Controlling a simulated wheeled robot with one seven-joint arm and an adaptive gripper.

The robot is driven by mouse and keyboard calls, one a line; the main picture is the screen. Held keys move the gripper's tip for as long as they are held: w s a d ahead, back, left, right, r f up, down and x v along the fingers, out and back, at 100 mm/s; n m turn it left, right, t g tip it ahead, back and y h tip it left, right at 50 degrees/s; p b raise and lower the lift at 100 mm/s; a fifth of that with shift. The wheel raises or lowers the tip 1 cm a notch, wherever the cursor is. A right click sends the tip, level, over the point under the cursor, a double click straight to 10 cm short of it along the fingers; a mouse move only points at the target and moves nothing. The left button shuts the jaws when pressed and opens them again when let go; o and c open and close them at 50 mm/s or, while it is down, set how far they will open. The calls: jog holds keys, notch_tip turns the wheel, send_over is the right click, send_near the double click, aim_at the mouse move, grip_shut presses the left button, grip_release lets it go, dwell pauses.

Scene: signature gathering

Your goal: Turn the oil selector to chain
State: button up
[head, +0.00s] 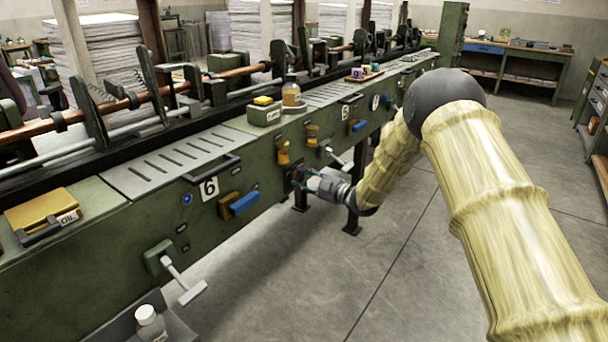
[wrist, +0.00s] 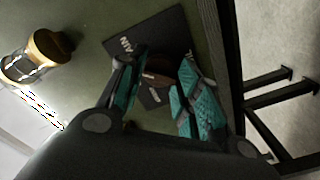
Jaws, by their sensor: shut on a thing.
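The oil selector shows in the wrist view as a round brown knob (wrist: 157,70) on a dark plate (wrist: 168,33) with partly hidden pale lettering. My gripper (wrist: 160,78) has its two teal-padded fingers on either side of the knob and is shut on it. The fingers hide the knob's edges and part of the plate, so I cannot tell which setting it points to. In the head view my gripper (head: 308,180) is at the front of the green machine (head: 120,225), and the selector is mostly hidden behind it.
A brass-and-glass fitting (wrist: 35,58) sits beside the plate in the wrist view. In the head view, a blue handle (head: 244,203) and a grey T-lever (head: 180,280) stick out of the machine front to the left. Open floor (head: 400,270) lies to the right.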

jog(key=shift+f+m+p, duration=0.1)
jog(key=shift+m+p, duration=0.35)
jog(key=shift+m, duration=0.35)
jog(key=shift+s, duration=0.1)
jog(key=o, duration=1)
jog(key=shift+d, duration=0.1)
jog(key=v, duration=1.2)
